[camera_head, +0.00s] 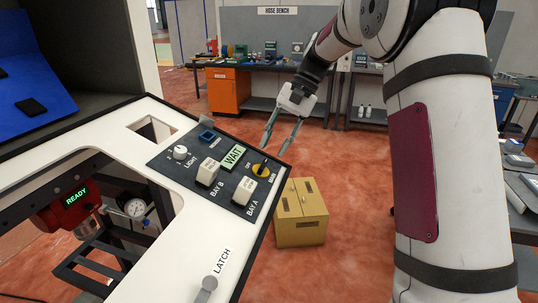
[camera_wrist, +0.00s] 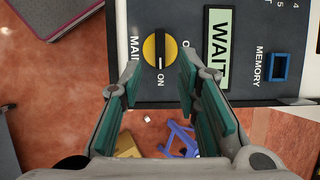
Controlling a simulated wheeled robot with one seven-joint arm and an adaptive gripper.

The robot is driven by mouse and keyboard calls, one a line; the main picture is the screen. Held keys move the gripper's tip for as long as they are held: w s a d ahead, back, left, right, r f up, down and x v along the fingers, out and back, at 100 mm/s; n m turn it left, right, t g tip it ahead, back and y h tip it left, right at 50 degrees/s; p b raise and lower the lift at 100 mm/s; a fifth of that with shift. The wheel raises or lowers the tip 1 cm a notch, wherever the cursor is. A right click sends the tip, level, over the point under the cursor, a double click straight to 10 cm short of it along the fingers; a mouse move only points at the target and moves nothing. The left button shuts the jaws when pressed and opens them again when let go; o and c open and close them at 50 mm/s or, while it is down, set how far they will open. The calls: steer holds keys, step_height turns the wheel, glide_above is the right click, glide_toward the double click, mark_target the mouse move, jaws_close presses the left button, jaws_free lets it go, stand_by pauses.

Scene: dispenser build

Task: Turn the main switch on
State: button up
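The main switch (camera_head: 261,169) is a round yellow knob with a black bar handle, on the dark sloped panel. It also shows in the wrist view (camera_wrist: 150,47), beside the labels MAIN, ON and a partly hidden OFF. The white mark on its bar points toward ON. My gripper (camera_head: 272,150) is beyond the panel's far right edge, close to the knob. In the wrist view my gripper (camera_wrist: 159,62) is open, its fingers well apart with the knob's lower part between their tips and nothing held. I cannot tell if a fingertip touches the panel.
The green display (camera_head: 233,156) reads WAIT. The panel also has a light knob (camera_head: 180,153), the bay B switch (camera_head: 208,172), the bay A switch (camera_head: 244,190) and a memory socket (camera_head: 207,136). A yellow box (camera_head: 301,213) stands on the red floor beyond the panel.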

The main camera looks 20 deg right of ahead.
steer(key=v, duration=0.7)
steer(key=shift+d+r, duration=0.15)
steer(key=shift+r, duration=0.05)
steer(key=s+a+r+n+t+h, duration=0.1)
steer(key=s+a+r+h, duration=0.15)
steer(key=s, duration=0.45)
steer(key=s+a+r+n+t+h, duration=0.1)
steer(key=s+a+r+n+t, duration=0.1)
steer(key=s+a, duration=0.35)
steer(key=s+f+n+t+h, duration=0.1)
steer(key=s+f, duration=0.2)
steer(key=s, duration=0.6)
steer(key=s+f+n+t+h, duration=0.1)
steer(key=s+f, duration=0.3)
steer(key=s, duration=0.5)
steer(key=shift+d+f+n+t, duration=0.25)
steer(key=shift+d+n+t, duration=0.2)
steer(key=shift+n+t, duration=0.35)
steer(key=shift+h, duration=0.25)
